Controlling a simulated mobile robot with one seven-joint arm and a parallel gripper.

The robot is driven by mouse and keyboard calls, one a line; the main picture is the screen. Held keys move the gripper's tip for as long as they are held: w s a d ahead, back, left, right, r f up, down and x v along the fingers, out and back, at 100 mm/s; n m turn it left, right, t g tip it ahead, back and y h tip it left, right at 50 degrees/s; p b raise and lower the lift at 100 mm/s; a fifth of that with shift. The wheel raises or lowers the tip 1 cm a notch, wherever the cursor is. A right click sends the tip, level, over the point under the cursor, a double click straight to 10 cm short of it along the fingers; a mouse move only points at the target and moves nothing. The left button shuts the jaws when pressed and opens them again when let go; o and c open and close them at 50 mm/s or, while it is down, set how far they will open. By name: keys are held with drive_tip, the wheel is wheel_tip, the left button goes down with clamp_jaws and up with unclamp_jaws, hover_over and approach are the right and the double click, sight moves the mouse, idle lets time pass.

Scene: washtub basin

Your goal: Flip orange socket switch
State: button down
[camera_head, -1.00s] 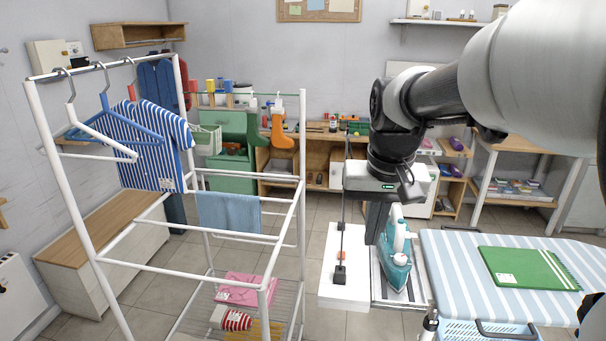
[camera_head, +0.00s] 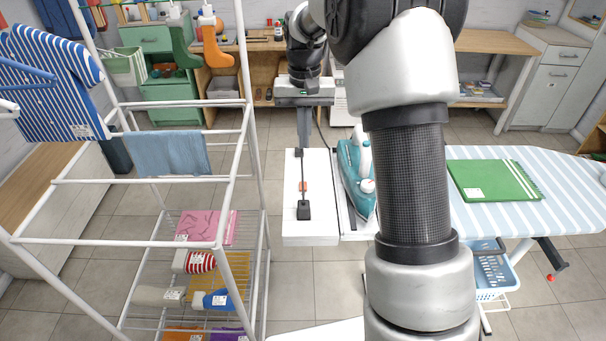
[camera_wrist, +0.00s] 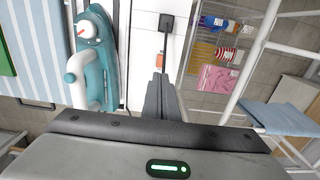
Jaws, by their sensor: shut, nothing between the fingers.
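The orange socket switch (camera_head: 303,187) is a small patch on the white board in the head view, beside a black cord and a black plug (camera_head: 303,210). It also shows in the wrist view as a small orange spot (camera_wrist: 160,60), just beyond my fingertips. My gripper (camera_head: 304,146) points down at the far end of the white board, on the far side of the switch. In the wrist view the dark fingers (camera_wrist: 160,80) are together and empty. They look apart from the switch; their height above the board is hard to tell.
A teal iron (camera_head: 357,180) stands right of the switch. The ironing board (camera_head: 520,205) with a green folded cloth (camera_head: 492,180) is further right. A white drying rack (camera_head: 240,150) stands close on the left. Bare floor (camera_head: 325,285) lies in front.

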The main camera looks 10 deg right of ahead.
sight(304, 187)
wheel_tip(304, 187, down, 14)
drive_tip(key=shift+b, duration=0.3)
idle(0.4)
